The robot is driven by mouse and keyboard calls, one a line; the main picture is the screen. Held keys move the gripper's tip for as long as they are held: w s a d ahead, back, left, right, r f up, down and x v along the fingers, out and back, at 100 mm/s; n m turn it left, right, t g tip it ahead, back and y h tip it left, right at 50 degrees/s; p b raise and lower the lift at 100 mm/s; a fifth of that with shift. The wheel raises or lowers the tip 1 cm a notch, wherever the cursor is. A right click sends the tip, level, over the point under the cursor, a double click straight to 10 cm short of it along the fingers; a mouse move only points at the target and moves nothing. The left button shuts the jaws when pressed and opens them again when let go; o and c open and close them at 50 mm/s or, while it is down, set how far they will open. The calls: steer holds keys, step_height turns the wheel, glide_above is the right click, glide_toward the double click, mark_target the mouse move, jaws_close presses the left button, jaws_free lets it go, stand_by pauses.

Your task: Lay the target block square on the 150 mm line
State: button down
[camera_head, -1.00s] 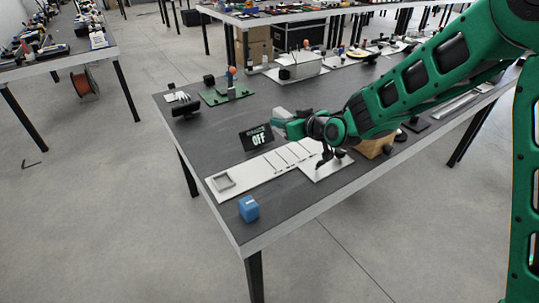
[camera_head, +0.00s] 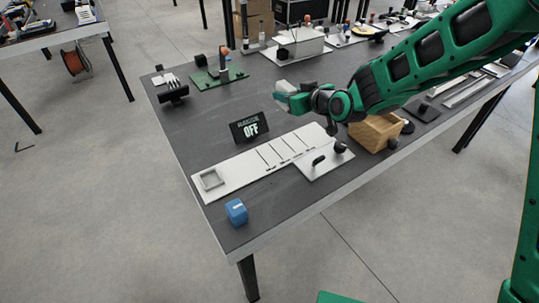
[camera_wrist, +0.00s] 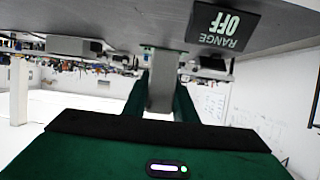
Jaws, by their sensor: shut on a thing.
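My gripper (camera_head: 285,96) is raised over the table behind the black sign, pointing left. In the wrist view its green fingers are shut on a grey block (camera_wrist: 161,82), seen as an upright bar between them. Its far end overlaps the tabletop in that view; I cannot tell any contact. A long white board (camera_head: 240,177) lies on the table with several dark cross lines (camera_head: 282,150) on its right half and a raised grey square frame (camera_head: 211,179) at its left end. The line labels are too small to read.
A black sign (camera_head: 249,128) reading "OFF" stands behind the board; it also shows in the wrist view (camera_wrist: 222,26). A blue block (camera_head: 236,211) sits near the front edge. A white plate with black knobs (camera_head: 322,162) and a wooden box (camera_head: 375,133) lie right.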

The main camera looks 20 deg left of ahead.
steer(key=s+a+f, duration=0.1)
steer(key=s+f, duration=0.1)
steer(key=s, duration=0.1)
steer(key=s+a+f, duration=0.1)
steer(key=s+f, duration=0.1)
steer(key=s, duration=0.2)
steer(key=s+a+f, duration=0.1)
steer(key=s+f, duration=0.2)
steer(key=s, duration=0.1)
steer(key=shift+s, duration=0.15)
steer(key=shift+f, duration=2)
steer(key=c, duration=1.4)
jaws_free()
steer(key=shift+f, duration=0.1)
steer(key=shift+c, duration=0.2)
